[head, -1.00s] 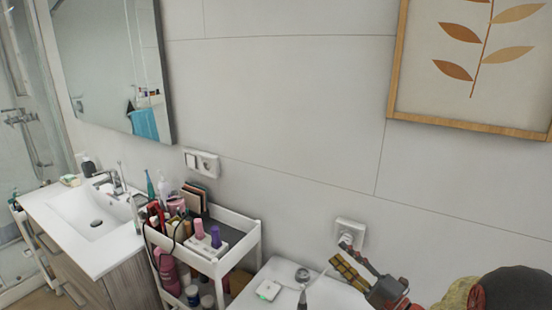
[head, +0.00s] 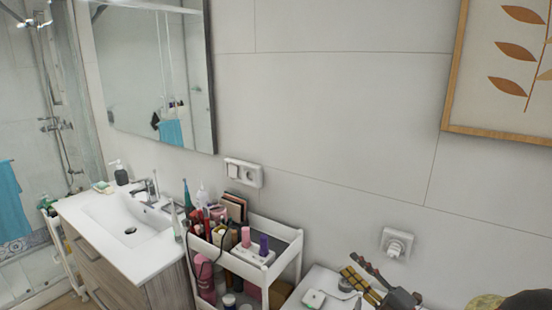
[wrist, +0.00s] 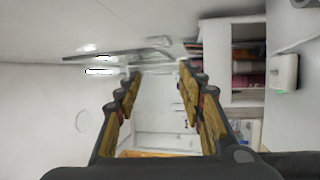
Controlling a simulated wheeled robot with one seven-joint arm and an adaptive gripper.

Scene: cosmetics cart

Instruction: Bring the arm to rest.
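My gripper (head: 362,284) is at the lower right of the head view, in front of the wall and above the white surface beside the cart. In the wrist view my gripper (wrist: 158,88) shows two dark fingers with yellow-brown pads, spread wide apart. Nothing is between them. The rest of my arm is mostly cut off at the lower right corner of the head view.
A white cart (head: 291,262) full of cosmetics stands left of my gripper, next to the white sink (head: 118,222). A white surface (head: 326,283) with small items lies under my gripper. A wall socket (head: 397,243) is close behind it.

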